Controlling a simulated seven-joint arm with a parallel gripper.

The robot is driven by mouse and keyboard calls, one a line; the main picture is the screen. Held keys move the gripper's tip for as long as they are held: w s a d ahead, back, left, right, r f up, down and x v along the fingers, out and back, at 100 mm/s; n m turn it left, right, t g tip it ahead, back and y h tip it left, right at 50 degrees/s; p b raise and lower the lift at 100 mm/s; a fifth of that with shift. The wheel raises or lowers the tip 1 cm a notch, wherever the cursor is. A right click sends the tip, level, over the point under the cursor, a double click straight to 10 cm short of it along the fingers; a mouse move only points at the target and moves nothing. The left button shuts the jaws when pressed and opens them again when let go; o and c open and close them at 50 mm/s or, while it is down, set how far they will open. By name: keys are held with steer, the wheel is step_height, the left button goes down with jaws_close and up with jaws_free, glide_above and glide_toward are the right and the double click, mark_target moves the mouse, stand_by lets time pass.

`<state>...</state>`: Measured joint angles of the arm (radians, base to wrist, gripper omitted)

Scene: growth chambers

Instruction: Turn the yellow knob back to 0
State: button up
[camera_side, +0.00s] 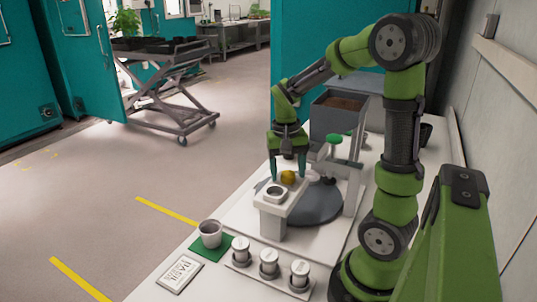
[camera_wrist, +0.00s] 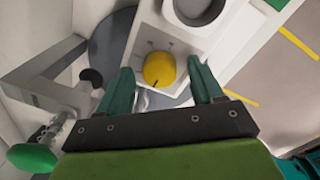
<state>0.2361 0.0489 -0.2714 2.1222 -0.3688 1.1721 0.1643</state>
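The yellow knob (camera_side: 288,177) sits on a white panel beside a round cup-like holder, in the side view. In the wrist view the yellow knob (camera_wrist: 159,70) is round, with a dark pointer line at its lower edge and small marks on the panel above it. My gripper (camera_side: 288,176) points down over the knob. In the wrist view my gripper (camera_wrist: 160,75) is open, with one green finger to each side of the knob and visible gaps between. I cannot tell whether the fingertips are level with the knob. The dial's numbers are too small to read.
A green-topped knob (camera_side: 334,139) on a white frame stands just right of my gripper. A dark round plate (camera_side: 315,205) lies beneath.

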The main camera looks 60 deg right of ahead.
mark_target(284, 174)
step_height(284, 174, up, 17)
steer(key=shift+w+a, duration=0.3)
steer(key=shift+w, duration=0.1)
steer(key=shift+f, duration=0.1)
